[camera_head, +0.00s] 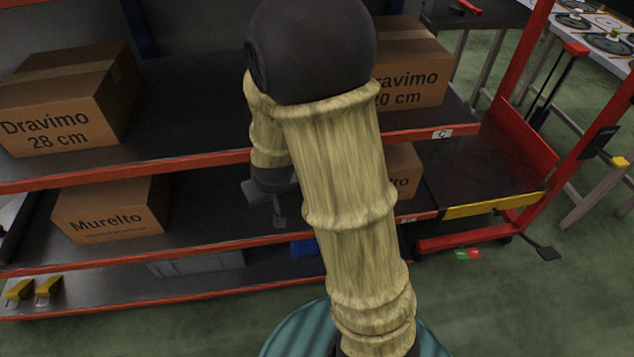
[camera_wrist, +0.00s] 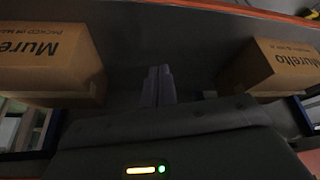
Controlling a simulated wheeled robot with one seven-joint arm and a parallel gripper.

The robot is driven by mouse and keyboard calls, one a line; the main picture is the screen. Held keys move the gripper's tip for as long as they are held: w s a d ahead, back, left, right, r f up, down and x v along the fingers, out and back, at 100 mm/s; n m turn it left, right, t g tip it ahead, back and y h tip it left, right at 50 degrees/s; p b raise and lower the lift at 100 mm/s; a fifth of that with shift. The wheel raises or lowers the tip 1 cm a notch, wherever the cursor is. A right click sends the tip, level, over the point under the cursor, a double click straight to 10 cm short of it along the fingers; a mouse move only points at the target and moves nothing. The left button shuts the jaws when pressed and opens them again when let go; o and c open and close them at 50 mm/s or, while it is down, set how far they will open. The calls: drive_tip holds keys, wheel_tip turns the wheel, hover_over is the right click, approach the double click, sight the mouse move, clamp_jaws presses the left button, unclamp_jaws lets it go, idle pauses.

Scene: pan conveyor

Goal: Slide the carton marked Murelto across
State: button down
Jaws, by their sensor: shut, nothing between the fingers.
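A brown carton marked Murelto (camera_head: 108,212) stands on the middle shelf at the left in the head view. A second carton (camera_head: 402,172), its label ending in "to", shows partly behind my arm at the right of that shelf. In the wrist view two Murelto cartons, at left (camera_wrist: 50,62) and right (camera_wrist: 270,68), show with their print upside down. My gripper (camera_head: 280,218) is at the middle shelf, between the two cartons and apart from both. Its fingers (camera_wrist: 159,86) are together with nothing between them.
A Dravimo 28 cm carton (camera_head: 62,105) and another Dravimo carton (camera_head: 412,72), partly hidden by my arm, stand on the upper shelf (camera_head: 190,100). The middle shelf (camera_head: 205,205) is bare between its cartons. A low cart (camera_head: 480,185) stands at the right.

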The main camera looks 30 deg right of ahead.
drive_tip(key=w+d+f+n+t+h, duration=0.1)
drive_tip(key=w+d+f+h, duration=0.1)
drive_tip(key=w+f+h, duration=0.1)
drive_tip(key=w+d+f+n+t+h, duration=0.2)
drive_tip(key=w+f+h, duration=0.2)
drive_tip(key=f, duration=0.3)
drive_tip(key=w+d+f+n+t+h, duration=0.1)
drive_tip(key=w+d+f+h, duration=0.2)
drive_tip(key=f+h, duration=0.1)
drive_tip(key=shift+w+f+n+t+h, duration=0.15)
drive_tip(key=shift+f+n+h, duration=0.05)
drive_tip(key=shift+f, duration=0.2)
drive_tip(key=shift+w+f+n+t+h, duration=0.1)
drive_tip(key=shift+f+n+t+h, duration=0.1)
drive_tip(key=shift+f, duration=0.15)
drive_tip(key=shift+s+d+f+n+h, duration=0.1)
drive_tip(key=shift+s+n+h, duration=0.25)
drive_tip(key=shift+h, duration=0.25)
drive_tip(key=shift+s+d+n+t+h, duration=0.15)
drive_tip(key=shift+s+n+t+h, duration=0.25)
drive_tip(key=shift+h, duration=0.4)
drive_tip(key=shift+w+d, duration=0.1)
